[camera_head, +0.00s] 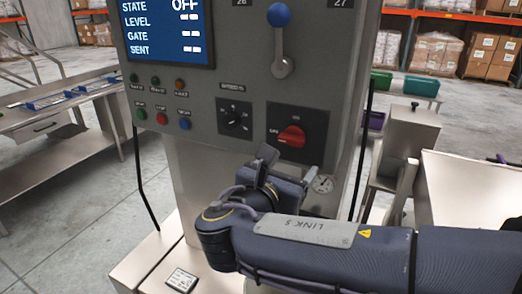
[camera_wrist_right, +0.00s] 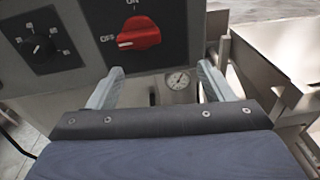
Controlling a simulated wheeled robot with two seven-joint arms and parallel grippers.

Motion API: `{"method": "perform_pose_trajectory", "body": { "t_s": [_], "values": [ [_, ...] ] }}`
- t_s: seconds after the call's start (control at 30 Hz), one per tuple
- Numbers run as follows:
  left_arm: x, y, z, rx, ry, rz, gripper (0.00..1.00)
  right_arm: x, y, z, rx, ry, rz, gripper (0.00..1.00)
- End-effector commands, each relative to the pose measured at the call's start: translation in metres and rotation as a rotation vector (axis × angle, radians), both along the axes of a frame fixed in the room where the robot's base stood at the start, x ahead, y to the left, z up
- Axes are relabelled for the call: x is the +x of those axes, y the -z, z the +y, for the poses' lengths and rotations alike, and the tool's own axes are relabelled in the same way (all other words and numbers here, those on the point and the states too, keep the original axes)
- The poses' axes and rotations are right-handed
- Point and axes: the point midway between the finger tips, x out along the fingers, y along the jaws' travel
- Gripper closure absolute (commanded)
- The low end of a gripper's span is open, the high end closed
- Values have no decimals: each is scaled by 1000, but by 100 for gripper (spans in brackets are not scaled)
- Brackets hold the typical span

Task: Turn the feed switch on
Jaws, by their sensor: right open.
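The feed switch (camera_head: 292,137) is a red rotary handle on a black plate on the grey panel. In the right wrist view the red handle (camera_wrist_right: 138,33) lies roughly sideways, its white mark at the left end by the word OFF; ON is printed above. My right gripper (camera_head: 287,168) is just below the switch in the head view. In the right wrist view my right gripper (camera_wrist_right: 158,74) has its two fingers spread apart with nothing between them, below the handle and apart from it. My left gripper is not in view.
The screen (camera_head: 168,30) reads STATE OFF. A blue-knobbed lever (camera_head: 280,40), a black dial (camera_head: 234,120) and several buttons (camera_head: 161,118) share the panel. A gauge (camera_wrist_right: 179,81) sits below the switch. A steel table (camera_head: 60,120) stands left; steel bins (camera_head: 408,140) stand right.

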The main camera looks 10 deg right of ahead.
Motion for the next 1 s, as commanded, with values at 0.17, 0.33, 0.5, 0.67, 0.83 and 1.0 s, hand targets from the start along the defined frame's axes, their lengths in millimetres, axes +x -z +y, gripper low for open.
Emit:
{"method": "perform_pose_trajectory", "body": {
  "t_s": [0.17, 0.33, 0.5, 0.67, 0.83, 1.0],
  "values": [
    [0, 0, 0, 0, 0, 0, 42, 3, -20, 22, -116, -36, -48, 25],
    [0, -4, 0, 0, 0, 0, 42, 22, -21, 8, -117, -34, -46, 25],
    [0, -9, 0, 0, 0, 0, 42, 45, -21, -8, -116, -34, -45, 25],
    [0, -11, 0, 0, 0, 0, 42, 59, -20, -17, -113, -36, -45, 25],
    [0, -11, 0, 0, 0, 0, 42, 65, -20, -20, -114, -38, -46, 25],
    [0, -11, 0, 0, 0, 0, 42, 65, -19, -20, -113, -39, -46, 25]
  ]
}}
